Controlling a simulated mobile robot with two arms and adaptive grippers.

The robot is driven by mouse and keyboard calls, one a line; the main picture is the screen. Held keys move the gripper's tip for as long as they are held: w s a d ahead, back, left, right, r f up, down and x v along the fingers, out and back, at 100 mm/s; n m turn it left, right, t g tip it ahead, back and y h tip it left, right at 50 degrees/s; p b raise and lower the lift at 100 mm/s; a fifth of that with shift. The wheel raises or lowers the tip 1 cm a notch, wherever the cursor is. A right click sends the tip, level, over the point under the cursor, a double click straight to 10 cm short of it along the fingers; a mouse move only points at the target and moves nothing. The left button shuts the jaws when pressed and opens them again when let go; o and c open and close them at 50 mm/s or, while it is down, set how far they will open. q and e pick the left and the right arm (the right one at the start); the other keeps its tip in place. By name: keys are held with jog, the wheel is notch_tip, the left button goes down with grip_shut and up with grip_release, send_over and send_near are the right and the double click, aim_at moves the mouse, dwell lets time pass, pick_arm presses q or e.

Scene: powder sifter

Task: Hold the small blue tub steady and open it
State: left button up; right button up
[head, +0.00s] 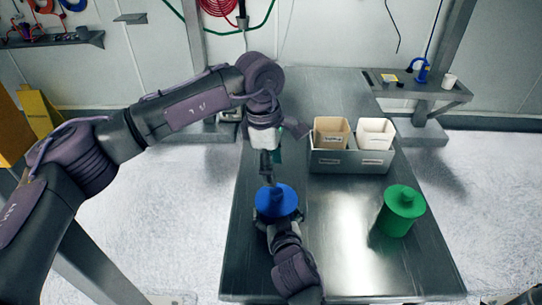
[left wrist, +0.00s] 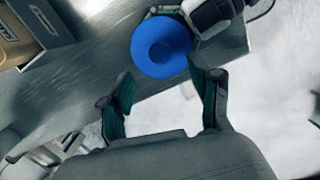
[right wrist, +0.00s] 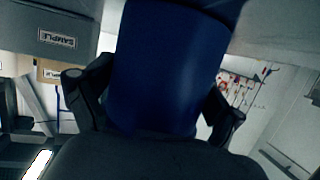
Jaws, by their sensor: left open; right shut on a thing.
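The small blue tub (head: 276,200) stands upright on the metal table, with a round blue lid and a knob on top. My right gripper (right wrist: 155,105) is shut on the tub's body, one finger on each side; the blue body (right wrist: 165,70) fills the middle of the right wrist view. My left gripper (head: 268,160) is above the tub, pointing down, apart from the lid. In the left wrist view my left gripper (left wrist: 165,95) is open and empty, and the lid (left wrist: 161,47) lies beyond its fingertips. The tub's lower part is hidden by my right gripper in the head view.
A green tub (head: 402,210) stands at the table's right. A grey tray (head: 350,168) with a tan box (head: 331,138) and a white box (head: 375,134) stands behind it. The table (head: 340,250) is bare between the two tubs.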

aim_at(277, 191)
pick_arm(q)
jog(key=f, duration=0.5)
jog(key=d+f, duration=0.1)
jog(key=f, duration=0.2)
jog(key=shift+s+f, duration=0.1)
jog(key=shift+f, duration=0.05)
pick_arm(e)
jog(key=shift+f, duration=0.1)
pick_arm(q)
grip_shut()
jog(key=shift+r, duration=0.2)
dwell(0.5)
jog(key=shift+r, duration=1)
jog(key=shift+r, duration=2)
pick_arm(e)
jog(key=o, duration=1.3)
